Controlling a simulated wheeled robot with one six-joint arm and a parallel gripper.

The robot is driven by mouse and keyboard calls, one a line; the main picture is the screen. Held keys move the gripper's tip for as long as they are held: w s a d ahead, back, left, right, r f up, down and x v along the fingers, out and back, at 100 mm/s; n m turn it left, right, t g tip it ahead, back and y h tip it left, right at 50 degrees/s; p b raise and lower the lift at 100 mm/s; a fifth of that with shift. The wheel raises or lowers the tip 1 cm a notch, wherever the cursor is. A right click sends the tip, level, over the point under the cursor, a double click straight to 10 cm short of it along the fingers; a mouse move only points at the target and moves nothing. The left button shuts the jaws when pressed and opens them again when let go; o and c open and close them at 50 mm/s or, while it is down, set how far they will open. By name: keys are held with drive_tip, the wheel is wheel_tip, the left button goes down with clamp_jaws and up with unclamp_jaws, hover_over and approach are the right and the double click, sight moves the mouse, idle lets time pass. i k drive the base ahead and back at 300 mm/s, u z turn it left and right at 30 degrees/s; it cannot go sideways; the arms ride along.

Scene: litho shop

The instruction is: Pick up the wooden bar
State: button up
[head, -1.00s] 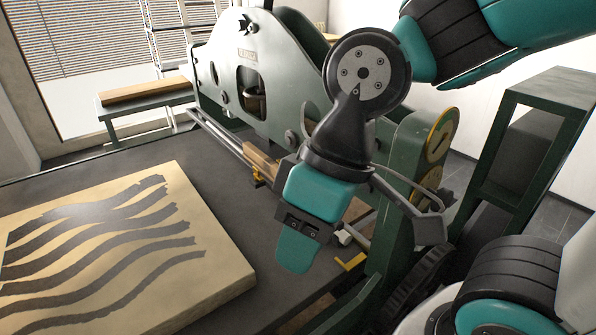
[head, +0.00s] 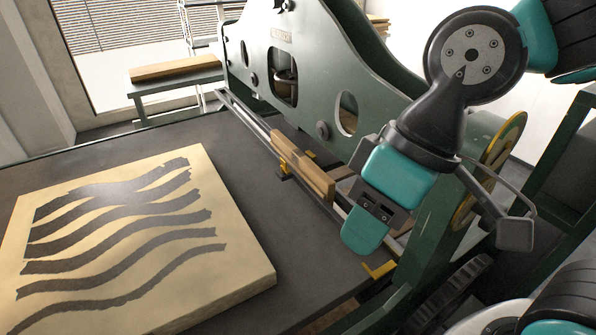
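A light wooden bar (head: 303,164) lies along the press rail, beside a yellow bracket (head: 284,170). Another wooden bar or plank (head: 176,67) lies flat on a small grey-green table (head: 147,87) at the back left. My gripper (head: 362,230) has teal fingertips and points down over the near end of the press bed. In the picture it is to the right of and below the bar on the rail, apart from it. Its fingers overlap in this view, so their opening is hidden. I see nothing held.
A pale stone slab (head: 232,258) with dark wavy stripes lies on the dark press bed (head: 225,150). The green press side frame (head: 310,60) rises behind the rail. A yellow bracket (head: 380,269) sits near my gripper. A green metal frame (head: 545,150) stands at the right.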

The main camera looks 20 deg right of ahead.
sight(322, 183)
drive_tip(key=u, duration=0.05)
drive_tip(key=k, duration=0.5)
drive_tip(key=u, duration=3.65)
drive_tip(key=k, duration=1.15)
drive_tip(key=z, duration=1.8)
drive_tip(key=i, duration=0.45)
drive_tip(key=z, duration=0.05)
